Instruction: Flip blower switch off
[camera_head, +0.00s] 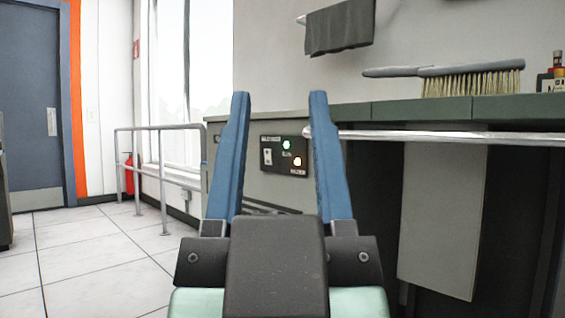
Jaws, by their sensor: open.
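A small black control panel (277,166) is set in the front of a grey cabinet (226,165). A pale switch (267,157) sits on its left part; I cannot tell its position. The small labels are too blurred to read surely. My gripper (279,97) has two blue fingers spread wide apart, with nothing between them. The panel shows between the fingers, beyond them. The right finger hides part of the cabinet to the panel's right.
A metal rail (420,137) runs along the worktop's front at right. A brush (470,78) lies on the worktop (420,110); a grey cloth (338,29) hangs above. A handrail (160,150) stands at left. The tiled floor (75,255) at left is clear.

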